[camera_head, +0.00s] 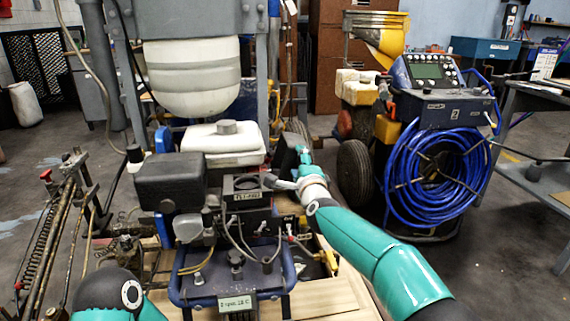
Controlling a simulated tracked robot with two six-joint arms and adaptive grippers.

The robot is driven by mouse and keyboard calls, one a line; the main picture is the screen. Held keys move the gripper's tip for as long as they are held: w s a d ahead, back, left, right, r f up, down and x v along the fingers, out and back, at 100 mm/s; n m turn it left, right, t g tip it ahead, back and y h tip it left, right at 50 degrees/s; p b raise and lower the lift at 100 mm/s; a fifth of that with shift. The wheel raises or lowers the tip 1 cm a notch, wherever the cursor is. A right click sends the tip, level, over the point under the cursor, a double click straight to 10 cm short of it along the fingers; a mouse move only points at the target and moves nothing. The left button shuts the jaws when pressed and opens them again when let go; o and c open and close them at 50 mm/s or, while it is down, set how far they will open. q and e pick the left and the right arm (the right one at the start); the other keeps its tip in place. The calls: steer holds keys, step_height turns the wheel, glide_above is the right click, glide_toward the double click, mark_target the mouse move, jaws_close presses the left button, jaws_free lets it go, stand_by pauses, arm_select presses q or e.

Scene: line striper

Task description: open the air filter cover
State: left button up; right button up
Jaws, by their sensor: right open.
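The engine of the line striper stands in the middle of the view, with a black box-shaped housing (245,192) that bears a small label. The top of this housing looks open or recessed. A dark flat panel (287,152) stands tilted at its right; it may be the air filter cover, but I cannot tell for sure. My right gripper (287,169) is open beside the housing's upper right, close to the panel. I cannot tell whether it touches either. My left arm shows only at the bottom left; its gripper is out of view.
A larger whitish container (193,77) hangs above. A blue tubular frame (233,297) is in front. A machine with a coiled blue hose (436,175) stands right.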

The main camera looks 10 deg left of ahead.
steer(key=shift+d, duration=0.1)
steer(key=shift+s+d, duration=0.1)
steer(key=shift+s, duration=0.25)
steer(key=v, duration=1.1)
steer(key=shift+s, duration=0.1)
